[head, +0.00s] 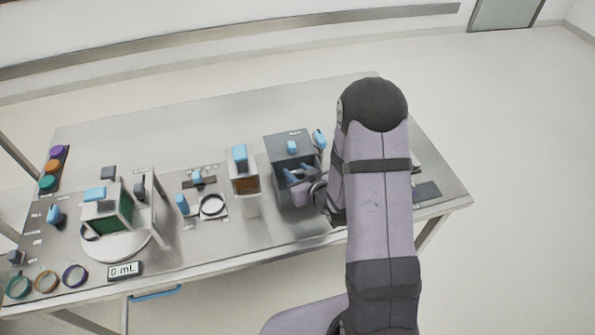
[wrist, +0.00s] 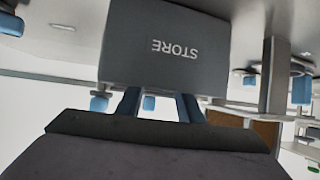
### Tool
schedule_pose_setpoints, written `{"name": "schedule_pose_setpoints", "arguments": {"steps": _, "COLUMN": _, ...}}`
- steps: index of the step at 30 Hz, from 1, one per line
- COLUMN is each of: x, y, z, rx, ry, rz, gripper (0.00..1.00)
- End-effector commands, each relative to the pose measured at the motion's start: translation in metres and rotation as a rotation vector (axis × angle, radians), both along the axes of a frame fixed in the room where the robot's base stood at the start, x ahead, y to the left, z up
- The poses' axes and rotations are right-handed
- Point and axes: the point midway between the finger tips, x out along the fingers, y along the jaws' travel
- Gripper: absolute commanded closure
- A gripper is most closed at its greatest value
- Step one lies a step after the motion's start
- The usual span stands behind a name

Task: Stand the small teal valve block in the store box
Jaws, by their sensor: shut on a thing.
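The store box is a dark grey box (head: 276,150) towards the right of the bench, with a small blue piece on its upper part. In the wrist view its grey face (wrist: 165,25) fills the top middle, with STORE upside down. My gripper (head: 300,173) is at the box's near side. Its two blue fingers show in the wrist view (wrist: 160,100), reaching to the lower picture edge of the STORE face. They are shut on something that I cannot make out. I cannot pick out the small teal valve block in either view.
A glass-sided green tank (head: 122,212) stands at the left by a display (head: 124,270) reading 0 mL. An upright unit with a brown window (head: 245,185) stands close left of the store box. A ring (head: 212,206) lies further left. My arm hides the bench's right part.

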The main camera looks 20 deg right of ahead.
Motion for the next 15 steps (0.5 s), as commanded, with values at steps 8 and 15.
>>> {"name": "schedule_pose_setpoints", "arguments": {"steps": 8, "x": 0.0006, "y": -0.0002, "z": -0.0003, "rx": -0.001, "ry": -0.002, "rz": 0.0, "gripper": 1.0}}
{"name": "schedule_pose_setpoints", "arguments": {"steps": 15, "x": 0.0005, "y": -0.0001, "z": -0.007, "rx": -0.001, "ry": -0.002, "rz": 0.0, "gripper": 1.0}}
